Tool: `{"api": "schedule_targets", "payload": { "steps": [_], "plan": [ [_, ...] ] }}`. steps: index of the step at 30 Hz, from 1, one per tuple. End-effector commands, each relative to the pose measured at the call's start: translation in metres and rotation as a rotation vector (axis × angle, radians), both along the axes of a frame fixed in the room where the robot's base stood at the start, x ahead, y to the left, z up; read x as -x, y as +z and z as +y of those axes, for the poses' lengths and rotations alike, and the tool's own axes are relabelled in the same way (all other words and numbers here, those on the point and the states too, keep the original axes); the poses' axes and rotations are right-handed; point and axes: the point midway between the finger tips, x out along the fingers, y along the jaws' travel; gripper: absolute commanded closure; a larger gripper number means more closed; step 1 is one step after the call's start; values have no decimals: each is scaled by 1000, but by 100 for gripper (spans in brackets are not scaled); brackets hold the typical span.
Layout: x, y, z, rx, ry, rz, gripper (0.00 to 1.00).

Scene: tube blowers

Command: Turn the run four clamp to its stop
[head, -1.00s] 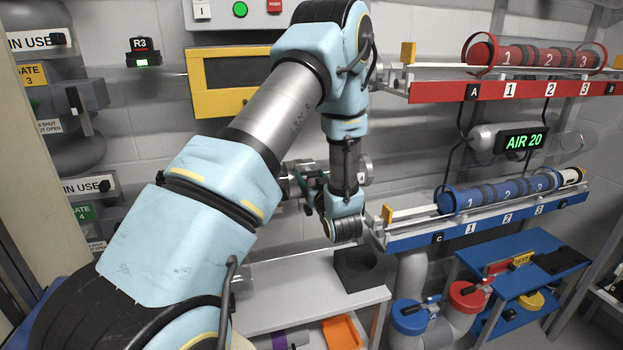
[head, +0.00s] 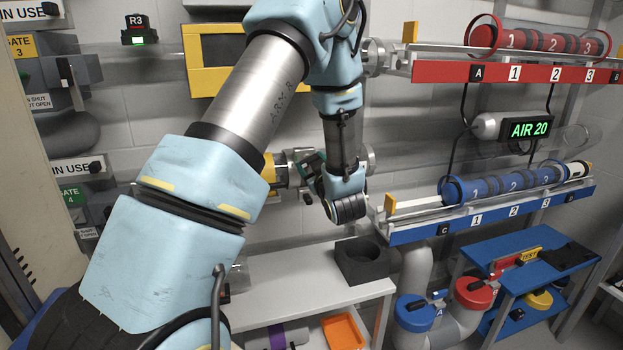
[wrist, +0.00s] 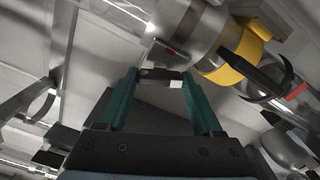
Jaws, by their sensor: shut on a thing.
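My gripper (head: 312,163) is beside the horizontal metal pipe run at the wall, left of the blue rail, partly hidden by my arm. In the wrist view its two green fingers (wrist: 159,76) are closed on a small dark and silver piece (wrist: 160,82), which I take to be the clamp's handle. A grey metal pipe fitting (wrist: 190,35) lies just beyond the fingertips. A yellow band (wrist: 241,52) with a black curved lever beside it is to the right; a yellow band also shows in the head view (head: 268,171). No run number is readable on the clamp.
A grey bench (head: 300,284) with a black block (head: 362,262) stands below the gripper. The red rail (head: 500,70) and blue rail (head: 490,216) with numbered tubes are to the right. Gate panels (head: 75,195) stand at the left.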

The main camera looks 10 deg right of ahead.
Motion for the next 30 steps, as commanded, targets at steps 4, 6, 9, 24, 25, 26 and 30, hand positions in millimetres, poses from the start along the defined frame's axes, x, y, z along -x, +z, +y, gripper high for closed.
{"api": "schedule_targets", "payload": {
  "steps": [4,6,9,24,25,26,30],
  "plan": [
    [0,-8,0,142,1,-24,88],
    [0,-8,1,209,0,-32,88],
    [0,-9,1,302,0,-45,88],
    [0,-9,1,770,0,-111,88],
    [0,-9,1,796,0,-114,88],
    [0,-8,1,823,0,-118,88],
    [0,-7,1,934,0,-133,88]
  ]
}}
